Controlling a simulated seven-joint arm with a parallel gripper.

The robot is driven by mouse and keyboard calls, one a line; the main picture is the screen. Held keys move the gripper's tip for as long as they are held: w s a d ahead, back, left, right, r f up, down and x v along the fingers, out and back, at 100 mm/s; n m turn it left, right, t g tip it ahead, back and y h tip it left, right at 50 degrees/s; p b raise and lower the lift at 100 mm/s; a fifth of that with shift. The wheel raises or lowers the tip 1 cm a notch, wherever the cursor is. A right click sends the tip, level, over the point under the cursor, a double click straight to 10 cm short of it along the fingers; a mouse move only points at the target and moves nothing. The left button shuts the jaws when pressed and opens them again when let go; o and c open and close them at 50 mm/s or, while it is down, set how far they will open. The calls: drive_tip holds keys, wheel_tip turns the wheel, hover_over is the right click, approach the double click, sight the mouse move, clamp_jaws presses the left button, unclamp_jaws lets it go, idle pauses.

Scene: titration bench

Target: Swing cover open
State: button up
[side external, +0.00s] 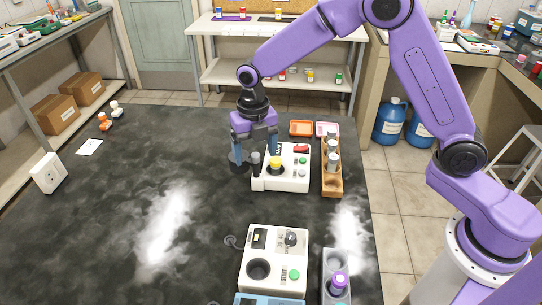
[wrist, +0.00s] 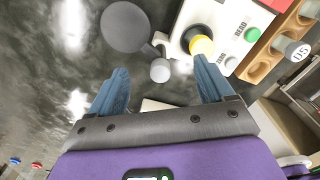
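A yellow-topped item (wrist: 201,45) sits uncovered in the black-rimmed well. A grey knob (wrist: 160,70) stands by the cover's arm. My gripper (wrist: 163,82) is open, its fingers either side of the knob in the wrist view; I cannot tell whether they touch anything.
A wooden rack with grey-capped vials (side external: 332,180) stands right of the box. A second white instrument (side external: 273,258) stands in front. The bench's left side is mostly clear.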

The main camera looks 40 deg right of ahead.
drive_tip(key=shift+r, duration=3.45)
drive_tip(key=shift+s+r, duration=0.1)
drive_tip(key=shift+s, duration=0.1)
drive_tip(key=s+d+m, duration=0.4)
drive_tip(key=s+m, duration=0.2)
drive_tip(key=s, duration=0.4)
drive_tip(key=s+d+m, duration=0.5)
drive_tip(key=s+m, duration=0.2)
drive_tip(key=s, duration=0.4)
drive_tip(key=s+d+m, duration=0.5)
drive_tip(key=s+m, duration=0.2)
drive_tip(key=s, duration=0.3)
drive_tip(key=shift+s+r, duration=0.3)
drive_tip(key=shift+r, duration=0.05)
